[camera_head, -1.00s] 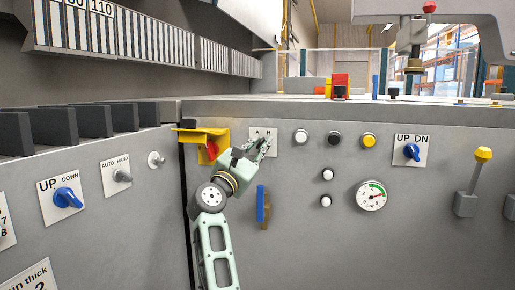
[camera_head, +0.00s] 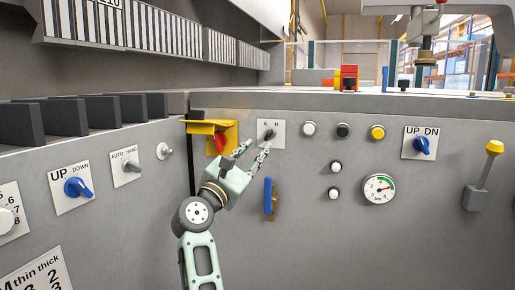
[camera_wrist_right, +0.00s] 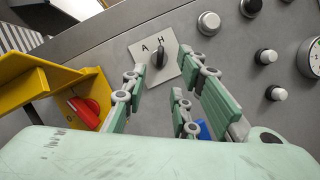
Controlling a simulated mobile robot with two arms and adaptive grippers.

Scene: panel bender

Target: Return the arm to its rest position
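My right gripper (camera_head: 256,150) is in front of the grey machine panel, just below the A/H selector switch (camera_head: 268,134). Its fingers are spread apart with nothing between them. In the right wrist view the open fingers (camera_wrist_right: 165,100) point toward the panel, and the black A/H knob (camera_wrist_right: 159,57) shows beyond them, apart from the fingertips. My right arm rises from the bottom of the head view. My left gripper is not in the head view.
A yellow guard (camera_head: 212,128) with a red switch (camera_head: 220,142) juts out left of the gripper. A blue handle (camera_head: 268,195) is below it. Buttons, a gauge (camera_head: 379,189) and a yellow-tipped lever (camera_head: 484,175) are to the right. The control panel with blue knob (camera_head: 77,187) is left.

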